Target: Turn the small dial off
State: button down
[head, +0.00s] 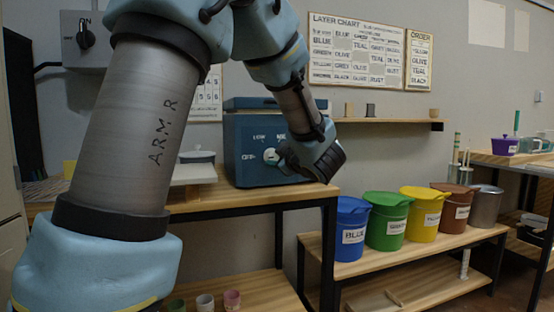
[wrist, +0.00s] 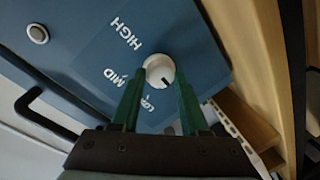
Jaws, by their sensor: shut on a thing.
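The small dial (wrist: 159,67) is a round white knob on the front of a blue box (head: 240,135). In the wrist view it sits between my two green fingertips, and my gripper (wrist: 160,78) is shut on it. Its dark pointer mark faces down and slightly right in that view, past the LOW label. HIGH, MID and LOW labels lie to its left. In the head view the dial (head: 270,156) is partly covered by my gripper (head: 277,158), with the OFF label to its left. OFF is not visible in the wrist view.
A wall switch box (head: 86,40) with a black knob hangs at upper left. Several coloured buckets (head: 388,222) stand on a lower shelf at right. A small round button (wrist: 38,33) sits on the box.

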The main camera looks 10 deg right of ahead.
jog(key=shift+c, duration=2.1)
grip_release()
jog(key=v, duration=1)
jog(key=shift+s, duration=0.4)
jog(key=shift+d, duration=0.1)
